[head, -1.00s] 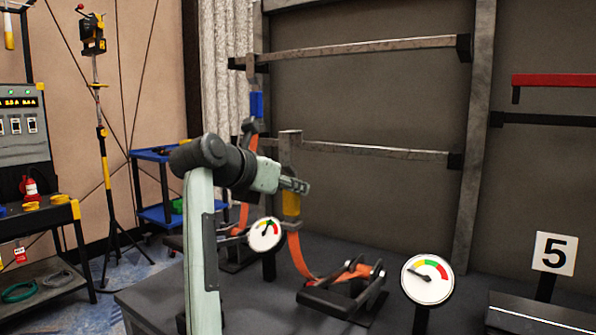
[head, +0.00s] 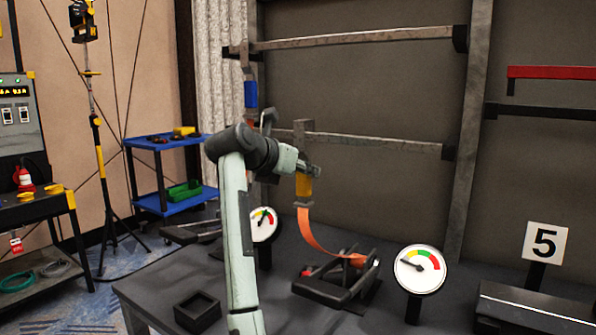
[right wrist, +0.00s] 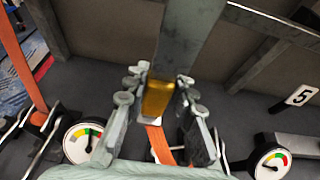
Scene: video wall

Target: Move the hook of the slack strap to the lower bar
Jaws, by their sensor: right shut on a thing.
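The hook with a yellow body (head: 303,184) and grey metal top hangs upright at the left part of the lower bar (head: 375,140). Its top overlaps the bar; I cannot tell whether it bears on it. My right gripper (head: 314,171) is shut on the yellow body, which also shows between the fingers in the right wrist view (right wrist: 158,98). The slack orange strap (head: 318,238) curves from the hook down to a black ratchet (head: 340,282). A blue-bodied hook (head: 251,94) hangs at the left end of the upper bar (head: 350,38). My left gripper is not in view.
A round gauge (head: 419,269) stands right of the ratchet, its needle pointing left. Another gauge (head: 263,223) stands behind my right arm. A black open box (head: 198,311) sits at the table's front left. Bars of the neighbouring bay and a number 5 sign (head: 545,243) are at right.

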